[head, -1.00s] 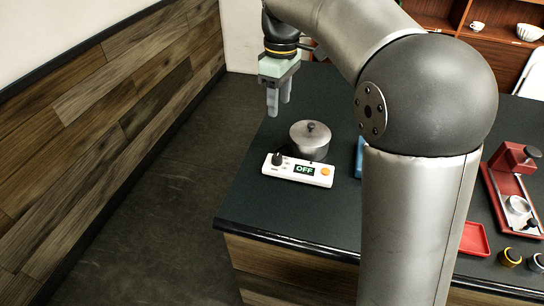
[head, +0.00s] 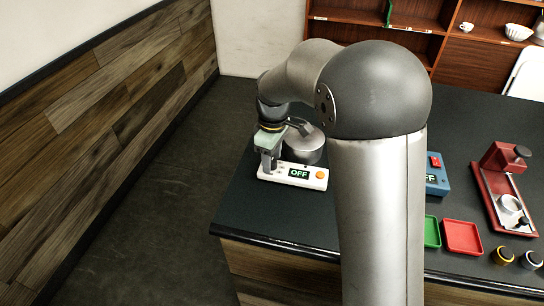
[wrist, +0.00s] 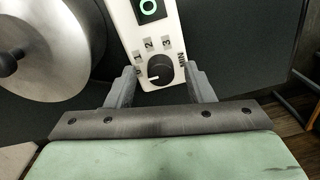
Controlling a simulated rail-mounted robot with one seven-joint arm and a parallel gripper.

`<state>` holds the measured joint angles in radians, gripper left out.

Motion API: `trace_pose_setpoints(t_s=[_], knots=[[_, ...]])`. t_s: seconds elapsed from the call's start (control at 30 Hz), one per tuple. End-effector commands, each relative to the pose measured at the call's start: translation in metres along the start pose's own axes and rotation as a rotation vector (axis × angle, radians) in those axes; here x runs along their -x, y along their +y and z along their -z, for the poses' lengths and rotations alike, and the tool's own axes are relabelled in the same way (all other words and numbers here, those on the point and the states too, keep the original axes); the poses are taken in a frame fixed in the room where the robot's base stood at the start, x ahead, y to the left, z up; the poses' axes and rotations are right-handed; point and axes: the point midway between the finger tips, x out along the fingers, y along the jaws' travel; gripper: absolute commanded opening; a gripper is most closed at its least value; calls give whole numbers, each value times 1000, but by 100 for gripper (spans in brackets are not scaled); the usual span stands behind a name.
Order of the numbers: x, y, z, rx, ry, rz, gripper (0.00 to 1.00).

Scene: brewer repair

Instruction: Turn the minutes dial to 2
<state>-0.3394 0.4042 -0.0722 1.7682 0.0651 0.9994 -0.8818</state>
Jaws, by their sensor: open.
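The white timer panel (head: 318,178) lies on the dark counter with a display reading OFF and an orange button at its right end. In the wrist view, the black minutes dial (wrist: 160,69) sits at the panel's end, beside the marks 0, 1, 2, 3 and MIN. The dial's white pointer line points left, near the 0 mark. My gripper (head: 267,166) is over the panel's left end, hiding the dial in the head view. In the wrist view, the gripper (wrist: 163,84) is open, with one finger on each side of the dial; contact cannot be told.
A round metal pot (head: 306,150) with a black knob stands right behind the panel, close to my gripper. A blue device (head: 437,178), a green tray (head: 432,232), a red tray (head: 462,237) and a red stand (head: 500,185) are farther right. The counter's left edge is near.

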Motion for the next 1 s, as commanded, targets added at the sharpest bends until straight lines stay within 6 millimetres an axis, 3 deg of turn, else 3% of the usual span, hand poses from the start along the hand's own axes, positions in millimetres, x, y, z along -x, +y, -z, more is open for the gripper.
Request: trace_pose_setpoints(t_s=[0.3,0.47,1.0], knots=[[-3,0,0,0,0,1,48],[-3,0,0,0,0,0,4],[-3,0,0,-126,5,-1,4]])
